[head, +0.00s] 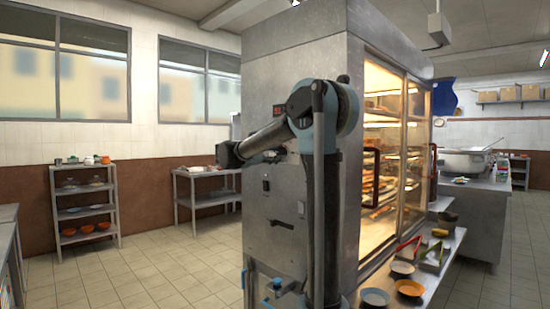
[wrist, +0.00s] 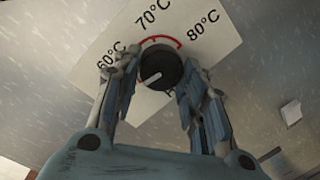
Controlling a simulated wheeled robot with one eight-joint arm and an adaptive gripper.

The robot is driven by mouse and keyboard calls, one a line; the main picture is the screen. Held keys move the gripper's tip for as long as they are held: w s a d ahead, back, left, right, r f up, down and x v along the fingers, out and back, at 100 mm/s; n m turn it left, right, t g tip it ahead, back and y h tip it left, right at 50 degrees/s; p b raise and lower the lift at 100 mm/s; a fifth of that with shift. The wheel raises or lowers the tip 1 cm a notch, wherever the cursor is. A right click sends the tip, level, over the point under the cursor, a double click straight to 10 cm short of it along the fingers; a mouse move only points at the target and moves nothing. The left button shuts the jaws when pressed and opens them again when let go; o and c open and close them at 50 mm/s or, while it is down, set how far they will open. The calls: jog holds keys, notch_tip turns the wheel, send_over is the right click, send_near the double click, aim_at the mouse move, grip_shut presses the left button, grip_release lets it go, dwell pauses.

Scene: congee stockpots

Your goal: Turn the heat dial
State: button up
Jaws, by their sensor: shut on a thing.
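The heat dial (wrist: 160,68) is a round dark knob on a pale label plate (wrist: 206,50) marked 60°C, 70°C and 80°C, with a red arc above the knob. Its white pointer line points to the lower left, below the 60°C mark. My gripper (wrist: 158,66) is shut on the dial, with one finger at each side of it. The fingers partly cover the plate's lower part. In the head view I cannot make out the dial or the gripper clearly; my arm stands in front of the metal warming cabinet (head: 285,60).
The cabinet's lit glass doors (head: 415,150) face right, with red handles. A low shelf (head: 440,275) with bowls and tongs stands at the cabinet's right. A grey rack (head: 57,205) and a small table (head: 205,200) stand by the left wall. The tiled floor (head: 160,275) at left is clear.

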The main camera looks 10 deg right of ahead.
jog(key=m, duration=0.4)
jog(key=shift+y, duration=0.4)
jog(key=shift+s+r+m+y, duration=0.1)
jog(key=shift+m+y, duration=0.1)
jog(key=shift+m, duration=1)
jog(key=shift+s+m+y, duration=0.1)
jog(key=shift+m+y, duration=0.1)
jog(key=shift+m, duration=1)
jog(key=o, duration=1.1)
jog(key=shift+w, duration=0.15)
jog(key=v, duration=1.2)
